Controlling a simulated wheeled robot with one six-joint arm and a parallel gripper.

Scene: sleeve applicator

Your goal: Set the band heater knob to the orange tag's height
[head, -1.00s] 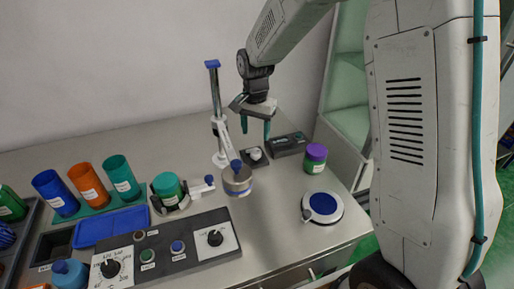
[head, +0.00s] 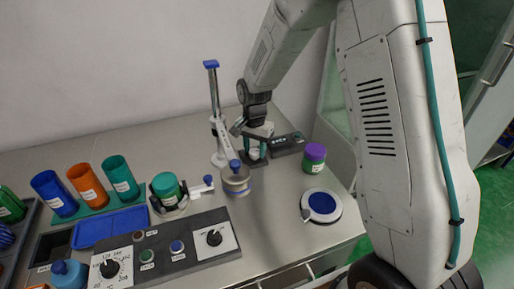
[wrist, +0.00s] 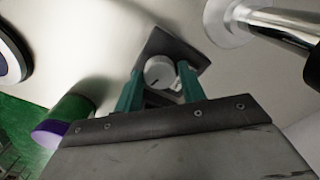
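My gripper (head: 257,140) is low over a small dark plate carrying a round white knob (head: 254,154), right of the slim post. In the wrist view the knob (wrist: 159,71) sits between the two teal fingertips, with a dark pointer mark on its face. The fingers look open around it, with small gaps; contact cannot be made out. The orange cup (head: 83,180) at the left bears a white tag (head: 90,196) too small to read. Which knob is named band heater is not readable.
The post (head: 214,95) with a blue top stands close left of my gripper. A round blue-topped scale (head: 322,205) is front right.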

